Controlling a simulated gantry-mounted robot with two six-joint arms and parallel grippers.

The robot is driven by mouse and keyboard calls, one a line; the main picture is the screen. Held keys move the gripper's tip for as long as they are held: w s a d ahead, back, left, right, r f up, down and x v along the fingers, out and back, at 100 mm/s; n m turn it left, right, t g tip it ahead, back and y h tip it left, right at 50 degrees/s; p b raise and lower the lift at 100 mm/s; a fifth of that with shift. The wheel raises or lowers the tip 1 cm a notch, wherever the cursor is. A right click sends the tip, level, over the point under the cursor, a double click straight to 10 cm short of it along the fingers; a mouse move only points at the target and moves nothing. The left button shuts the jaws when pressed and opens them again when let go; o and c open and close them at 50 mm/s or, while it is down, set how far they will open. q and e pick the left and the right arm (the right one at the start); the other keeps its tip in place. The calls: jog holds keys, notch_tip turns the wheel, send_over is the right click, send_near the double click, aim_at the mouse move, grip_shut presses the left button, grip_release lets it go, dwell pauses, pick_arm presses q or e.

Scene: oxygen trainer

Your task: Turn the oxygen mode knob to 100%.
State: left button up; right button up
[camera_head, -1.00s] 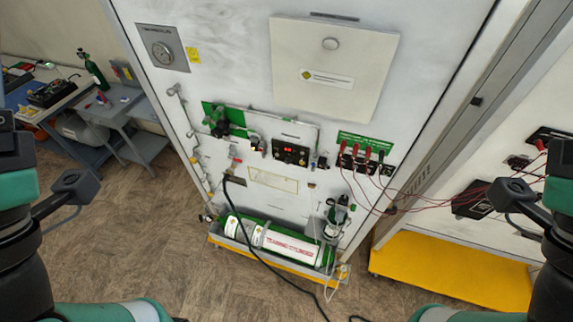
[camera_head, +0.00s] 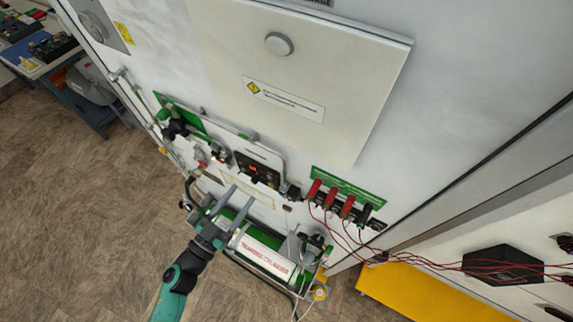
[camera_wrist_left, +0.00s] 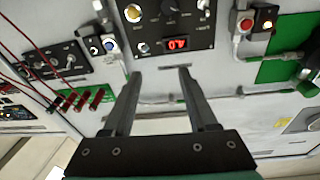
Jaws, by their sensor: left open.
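The black control panel (camera_head: 258,172) with a red lit display is on the white wall, right of the green fittings. In the left wrist view the panel (camera_wrist_left: 155,28) shows upside down, with a dark round knob (camera_wrist_left: 168,5) at the top edge, partly cut off. Silver knobs show near its sides. I cannot read which is the oxygen mode knob or its setting. My left gripper (camera_head: 241,194) is open and empty, in front of the wall by the panel. In the left wrist view its two fingers (camera_wrist_left: 160,73) point toward the panel, apart from the knobs.
Red plugs (camera_head: 330,200) with trailing wires sit right of the panel. A training cylinder (camera_head: 264,256) lies low on the wall unit's base. A large white cover (camera_head: 300,70) juts out above. A yellow platform (camera_head: 425,297) is at lower right. Floor (camera_head: 70,220) is clear at left.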

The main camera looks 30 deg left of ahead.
pick_arm(q)
jog(key=n+g+y, duration=0.2)
send_near(253, 183)
jog(key=s, duration=0.3)
jog(key=w, duration=0.3)
jog(key=w+b, duration=0.1)
jog(key=w, duration=0.7)
jog(key=shift+a+f+b, duration=0.1)
jog(key=shift+a+b, duration=0.2)
jog(key=shift+b, duration=0.05)
grip_shut()
pick_arm(e)
notch_tip(253, 183, down, 2)
jog(key=shift+s+f, duration=0.15)
jog(key=shift+f, duration=0.05)
